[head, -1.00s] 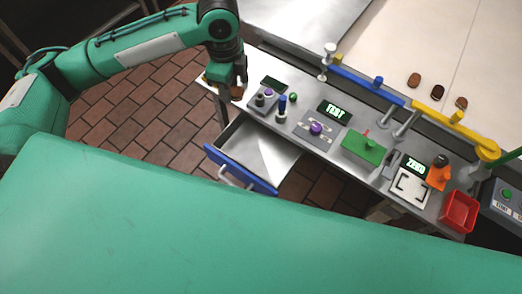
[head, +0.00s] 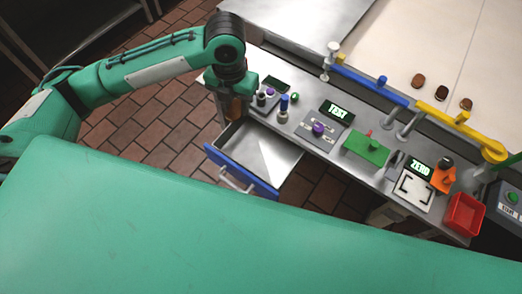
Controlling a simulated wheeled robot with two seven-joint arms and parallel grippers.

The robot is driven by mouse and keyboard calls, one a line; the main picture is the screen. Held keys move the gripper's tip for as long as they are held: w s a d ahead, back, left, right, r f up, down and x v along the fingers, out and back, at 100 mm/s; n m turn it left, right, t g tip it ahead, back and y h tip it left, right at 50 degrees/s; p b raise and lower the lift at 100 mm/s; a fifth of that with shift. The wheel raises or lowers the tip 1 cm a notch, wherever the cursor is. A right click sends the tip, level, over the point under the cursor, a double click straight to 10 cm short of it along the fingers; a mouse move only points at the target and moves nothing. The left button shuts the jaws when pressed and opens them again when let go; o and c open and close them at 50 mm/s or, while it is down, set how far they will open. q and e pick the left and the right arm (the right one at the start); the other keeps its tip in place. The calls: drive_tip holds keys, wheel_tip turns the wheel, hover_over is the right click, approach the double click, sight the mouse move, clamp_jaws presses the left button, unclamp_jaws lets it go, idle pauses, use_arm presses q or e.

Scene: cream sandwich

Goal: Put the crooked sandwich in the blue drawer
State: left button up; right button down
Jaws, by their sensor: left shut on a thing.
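My left gripper (head: 233,110) is shut on a brown sandwich (head: 235,107), held upright at the left end of the metal workbench, just above the back-left corner of the drawer. The fingers hide part of the sandwich, so its crookedness cannot be made out. The blue drawer (head: 242,173) is pulled out, and its grey metal inside looks empty. My right gripper is not in view.
The workbench (head: 298,122) carries a purple-knobbed device (head: 318,129), a blue-topped post (head: 283,103), a green block (head: 366,149) and a red bin (head: 463,214). Several brown sandwiches (head: 418,80) lie on the pale surface behind blue and yellow rails.

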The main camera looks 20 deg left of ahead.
sight(241, 149)
use_arm(q)
wheel_tip(241, 149, down, 20)
drive_tip(key=p, duration=0.2)
drive_tip(key=shift+p, duration=0.35)
drive_tip(key=shift+f, duration=0.15)
drive_tip(key=o, duration=0.9)
drive_tip(key=shift+o, duration=0.2)
wheel_tip(241, 149, up, 12)
drive_tip(key=b, duration=0.2)
